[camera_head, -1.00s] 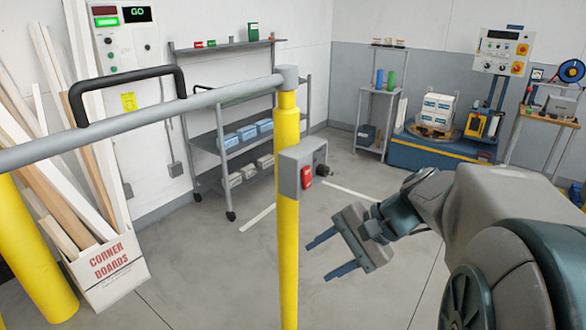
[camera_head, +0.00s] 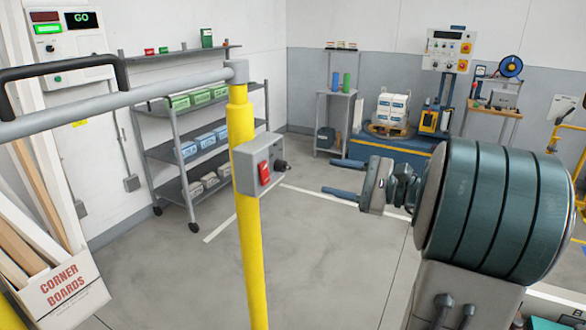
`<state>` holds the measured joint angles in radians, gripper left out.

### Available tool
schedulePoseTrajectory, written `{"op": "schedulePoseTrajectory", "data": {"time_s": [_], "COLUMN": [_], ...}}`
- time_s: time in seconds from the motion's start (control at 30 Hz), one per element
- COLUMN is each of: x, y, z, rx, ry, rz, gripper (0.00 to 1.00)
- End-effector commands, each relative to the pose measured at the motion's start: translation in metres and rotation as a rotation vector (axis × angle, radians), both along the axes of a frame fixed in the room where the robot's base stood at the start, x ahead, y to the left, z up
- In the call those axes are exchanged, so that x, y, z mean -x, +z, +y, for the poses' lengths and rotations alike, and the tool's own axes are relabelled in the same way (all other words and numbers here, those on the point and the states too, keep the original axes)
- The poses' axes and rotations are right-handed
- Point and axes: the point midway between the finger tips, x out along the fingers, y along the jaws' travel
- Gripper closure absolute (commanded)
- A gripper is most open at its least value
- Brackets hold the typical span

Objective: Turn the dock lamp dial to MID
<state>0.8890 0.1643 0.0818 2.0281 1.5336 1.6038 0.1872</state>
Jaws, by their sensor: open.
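A grey control box (camera_head: 260,165) is fixed to the yellow post (camera_head: 247,240). It has a red switch (camera_head: 264,174) on its front and a dark knob (camera_head: 282,166) on its right side. Whether this knob is the dock lamp dial, and where it points, is too small to tell. My gripper (camera_head: 342,179) is open and empty, to the right of the box and apart from it. Its two blue fingers point left toward the knob.
A grey rail (camera_head: 150,92) with a black handle (camera_head: 62,68) runs left from the post. A wheeled shelf (camera_head: 178,150) with bins stands behind. A corner boards box (camera_head: 62,290) is at lower left. A wall panel (camera_head: 62,35) reads GO. The floor right of the post is clear.

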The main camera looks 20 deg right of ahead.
Motion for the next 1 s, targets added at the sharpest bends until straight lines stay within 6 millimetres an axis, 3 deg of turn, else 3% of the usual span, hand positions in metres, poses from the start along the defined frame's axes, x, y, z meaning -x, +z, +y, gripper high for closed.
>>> {"op": "schedulePoseTrajectory", "data": {"time_s": [0.4,0.6,0.93,1.0], "x": [-0.058,-0.070,-0.072,-0.072], "y": [0.001,0.000,0.000,0.000], "z": [0.062,0.075,0.077,0.077], "rx": [0.001,0.002,0.002,0.002], "ry": [0.004,0.001,0.001,0.001], "rz": [0.002,0.002,0.001,0.001], "gripper": [0.52,0.52,0.52,0.72]}}
